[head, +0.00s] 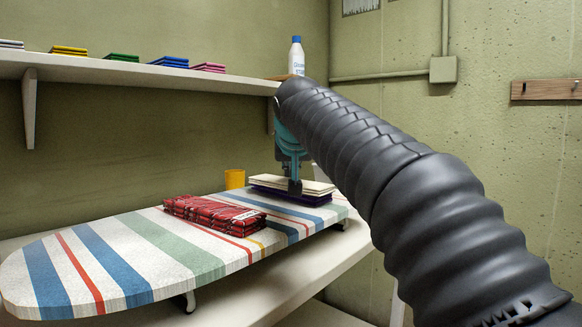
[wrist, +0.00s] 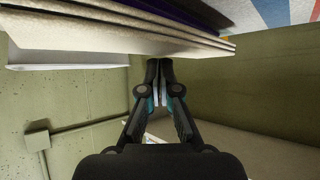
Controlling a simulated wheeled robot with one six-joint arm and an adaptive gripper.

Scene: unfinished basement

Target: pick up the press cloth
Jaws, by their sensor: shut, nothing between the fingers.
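A cream folded cloth (head: 310,185), which I take to be the press cloth, lies on a dark purple folded cloth (head: 282,195) at the far end of the striped ironing board (head: 125,258). My gripper (head: 295,188) points down at the near side of this stack and hides part of it. In the wrist view, the cream layers (wrist: 110,35) stretch across the top, with the purple cloth (wrist: 180,12) beyond them. My gripper (wrist: 160,64) is shut and empty, its tips close to the cream edge. I cannot tell whether they touch it.
A wall shelf (head: 110,72) holds several folded coloured cloths and a white-and-blue bottle (head: 297,56). The board's left end is bare.

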